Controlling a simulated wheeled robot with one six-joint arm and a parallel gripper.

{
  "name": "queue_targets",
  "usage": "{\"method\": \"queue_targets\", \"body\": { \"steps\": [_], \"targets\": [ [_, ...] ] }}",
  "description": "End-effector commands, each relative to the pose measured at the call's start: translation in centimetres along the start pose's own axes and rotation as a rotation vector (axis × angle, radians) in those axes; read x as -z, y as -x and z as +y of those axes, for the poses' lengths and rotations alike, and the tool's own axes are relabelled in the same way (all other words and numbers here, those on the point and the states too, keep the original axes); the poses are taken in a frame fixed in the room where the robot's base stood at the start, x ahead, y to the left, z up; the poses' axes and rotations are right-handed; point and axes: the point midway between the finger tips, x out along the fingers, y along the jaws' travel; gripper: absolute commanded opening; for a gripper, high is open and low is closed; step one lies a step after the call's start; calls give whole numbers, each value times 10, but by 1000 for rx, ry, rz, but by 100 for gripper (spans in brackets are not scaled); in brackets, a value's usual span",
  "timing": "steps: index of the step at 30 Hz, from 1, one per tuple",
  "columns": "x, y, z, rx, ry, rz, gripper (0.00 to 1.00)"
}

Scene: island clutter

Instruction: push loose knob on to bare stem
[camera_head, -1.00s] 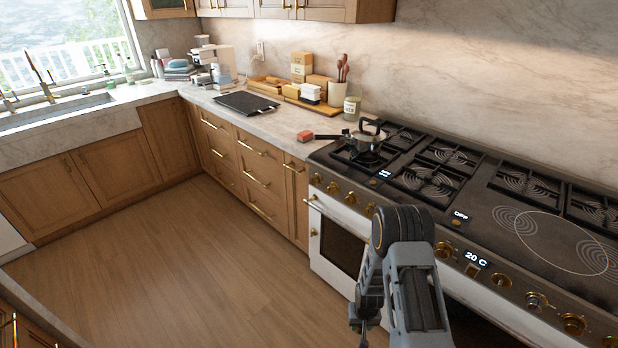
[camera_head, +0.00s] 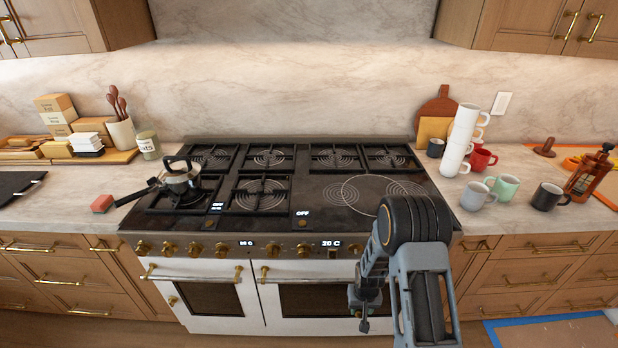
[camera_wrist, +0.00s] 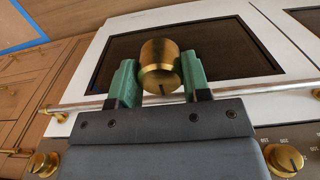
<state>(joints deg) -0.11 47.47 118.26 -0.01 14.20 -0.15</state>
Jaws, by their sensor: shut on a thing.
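My gripper (camera_wrist: 158,82) is shut on the loose brass knob (camera_wrist: 160,62), which sits between its two green fingertips in the wrist view. In the head view my gripper (camera_head: 364,318) hangs in front of the white oven door, below the control panel. The knob cannot be made out there. The control panel (camera_head: 235,248) carries several brass knobs. In the wrist view one fitted knob (camera_wrist: 285,158) shows at lower right and another (camera_wrist: 43,163) at lower left. I cannot make out a bare stem; my arm hides the right part of the panel in the head view.
The oven handle bar (camera_wrist: 75,107) runs behind my gripper. A kettle (camera_head: 180,178) stands on the left burner. Mugs (camera_head: 478,194) and a brown bottle (camera_head: 590,172) stand on the right counter.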

Motion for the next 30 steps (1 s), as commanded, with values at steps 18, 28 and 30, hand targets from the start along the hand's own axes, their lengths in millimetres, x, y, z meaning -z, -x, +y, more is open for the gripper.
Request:
{"method": "queue_targets", "body": {
  "steps": [18,28,30],
  "targets": [
    [13,122,2,0,-5,-2,20],
    [13,122,2,0,-5,-1,20],
    [13,122,2,0,-5,-1,20]
  ]
}}
